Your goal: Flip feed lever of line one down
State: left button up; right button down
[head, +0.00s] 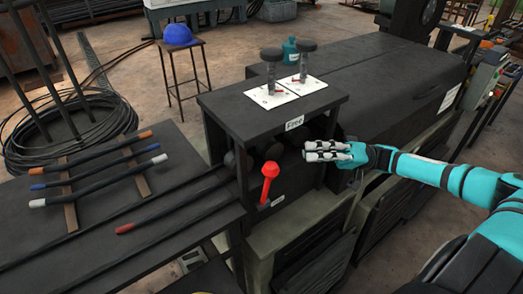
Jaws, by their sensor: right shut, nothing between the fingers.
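A red lever (267,184) stands up, slightly tilted, at the front of the dark machine stand, its thick knob at the top. A small pale label is beside its base, too small to read. My right gripper (307,151) is shut and empty, its fingers pointing left. In the picture it is to the right of the lever and a little above its knob, apart from it. My left gripper is out of view.
A dark stand (225,108) with a small label (294,122) carries two white plates with dark knobs. A dark table (180,195) at left holds several bars with coloured ends and a red-tipped piece (125,228). A stool (185,68) with a blue cap is behind.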

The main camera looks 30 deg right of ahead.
jog(key=x, duration=1)
dwell(0.5)
